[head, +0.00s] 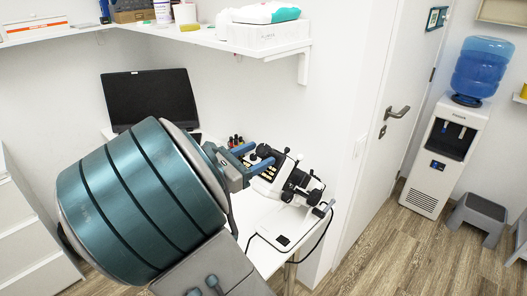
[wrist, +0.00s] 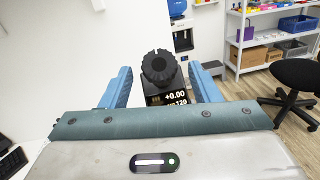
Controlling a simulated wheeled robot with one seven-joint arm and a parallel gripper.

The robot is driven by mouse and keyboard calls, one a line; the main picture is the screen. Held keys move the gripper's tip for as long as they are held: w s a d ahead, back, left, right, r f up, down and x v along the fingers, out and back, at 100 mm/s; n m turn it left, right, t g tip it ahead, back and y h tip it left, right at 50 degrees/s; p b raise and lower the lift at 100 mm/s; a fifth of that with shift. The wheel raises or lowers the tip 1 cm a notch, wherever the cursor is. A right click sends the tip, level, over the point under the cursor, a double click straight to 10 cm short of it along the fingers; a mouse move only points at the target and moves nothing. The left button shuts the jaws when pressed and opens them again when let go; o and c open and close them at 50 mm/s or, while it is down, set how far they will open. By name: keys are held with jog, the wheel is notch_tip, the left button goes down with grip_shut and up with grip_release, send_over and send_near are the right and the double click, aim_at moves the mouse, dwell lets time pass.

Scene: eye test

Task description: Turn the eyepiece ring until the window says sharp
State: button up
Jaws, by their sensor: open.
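The eyepiece ring (wrist: 160,67) is black and ridged, with a notch or mark at its top, in the middle of the wrist view. The dark window (wrist: 173,99) below it shows "+0.00" and a line ending in "120". Its lower part is hidden by my gripper body, and I see no word "sharp". My gripper (wrist: 159,73) is open, with one blue finger on each side of the ring and gaps between. In the head view my gripper (head: 264,154) reaches the white and black instrument (head: 268,174) on the table; the ring there is hard to make out.
A wall shelf (head: 225,40) with boxes hangs above. A door (head: 385,120), water dispenser (head: 440,155) and grey step stool (head: 477,214) stand at right.

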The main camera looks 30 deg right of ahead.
jog(key=shift+x, duration=1.45)
jog(key=c, duration=1)
jog(key=shift+m+g, duration=0.3)
jog(key=shift+m, duration=0.1)
jog(key=shift+r+m+g+p, duration=0.1)
jog(key=shift+m+g+p, duration=0.65)
jog(key=shift+m+g, duration=0.35)
jog(key=shift+m+g+y+p, duration=0.3)
jog(key=shift+m+g+p, duration=0.5)
jog(key=shift+m+g, duration=1.25)
jog(key=shift+m+t, duration=0.25)
jog(key=shift+m, duration=0.2)
